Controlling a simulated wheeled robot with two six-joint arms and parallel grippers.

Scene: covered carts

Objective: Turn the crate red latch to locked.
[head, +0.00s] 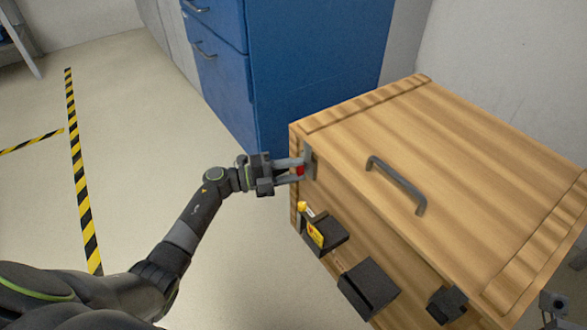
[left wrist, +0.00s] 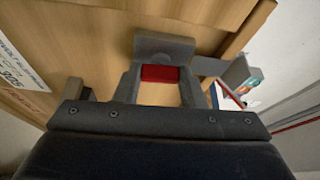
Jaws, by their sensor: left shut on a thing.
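The wooden crate (head: 470,150) stands at the right in the head view, with a grey handle (head: 397,186) on its lid. The red latch (head: 299,170) is on the crate's side near the upper left corner, by a grey plate (head: 310,160). My left gripper (head: 297,171) reaches it from the left and is shut on the red latch. In the left wrist view, the red latch (left wrist: 160,73) lies crosswise between the two grey fingers, in front of a grey bracket (left wrist: 163,47). The latch's ends are hidden by the fingers. My right gripper is not clearly seen.
A blue cabinet (head: 310,60) stands behind the crate. The floor (head: 140,130) at the left is clear, with black-and-yellow tape (head: 77,160).

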